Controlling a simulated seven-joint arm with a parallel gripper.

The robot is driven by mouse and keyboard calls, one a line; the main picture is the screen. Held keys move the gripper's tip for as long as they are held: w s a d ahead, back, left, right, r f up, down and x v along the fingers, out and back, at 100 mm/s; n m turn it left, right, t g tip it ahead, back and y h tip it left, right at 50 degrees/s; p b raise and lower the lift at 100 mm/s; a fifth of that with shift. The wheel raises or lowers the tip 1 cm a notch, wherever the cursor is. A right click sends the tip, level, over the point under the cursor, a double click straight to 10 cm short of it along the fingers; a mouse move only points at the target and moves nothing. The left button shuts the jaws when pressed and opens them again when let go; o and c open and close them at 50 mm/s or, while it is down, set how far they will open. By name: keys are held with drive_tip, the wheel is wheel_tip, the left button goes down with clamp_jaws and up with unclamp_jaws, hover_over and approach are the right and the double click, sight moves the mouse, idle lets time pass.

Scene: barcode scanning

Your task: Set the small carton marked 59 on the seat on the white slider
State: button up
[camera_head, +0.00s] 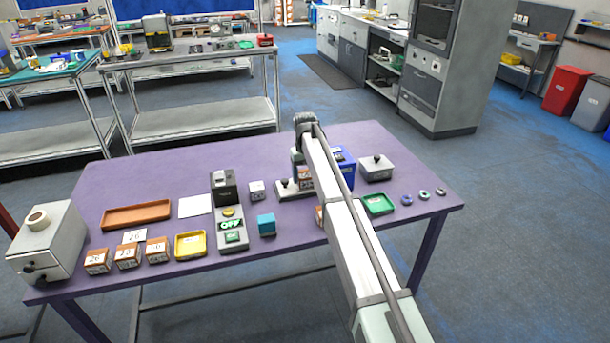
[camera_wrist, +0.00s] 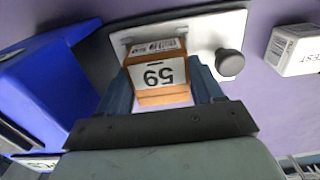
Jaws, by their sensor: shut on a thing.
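The small carton marked 59 (camera_wrist: 160,74) is orange-brown with a white label, whose number appears upside down in the wrist view. My gripper (camera_wrist: 161,92) is shut on it, with a dark finger on each side. The carton is over the white slider (camera_wrist: 205,36), left of the slider's grey knob (camera_wrist: 229,62). The seat is hidden by the carton, and I cannot tell whether the carton touches it.
A blue housing (camera_wrist: 50,75) stands close to the left finger in the wrist view. A white box marked TEST (camera_wrist: 296,50) lies right of the slider. On the purple table (camera_head: 140,185), a scanner unit with a green OFF display (camera_head: 231,224) and several cartons (camera_head: 127,256) stand left.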

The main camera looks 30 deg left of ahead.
sight(305, 174)
drive_tip(key=shift+f, duration=0.1)
drive_tip(key=o, duration=0.9)
wheel_tip(305, 174, up, 12)
drive_tip(key=shift+r, duration=0.15)
idle(0.4)
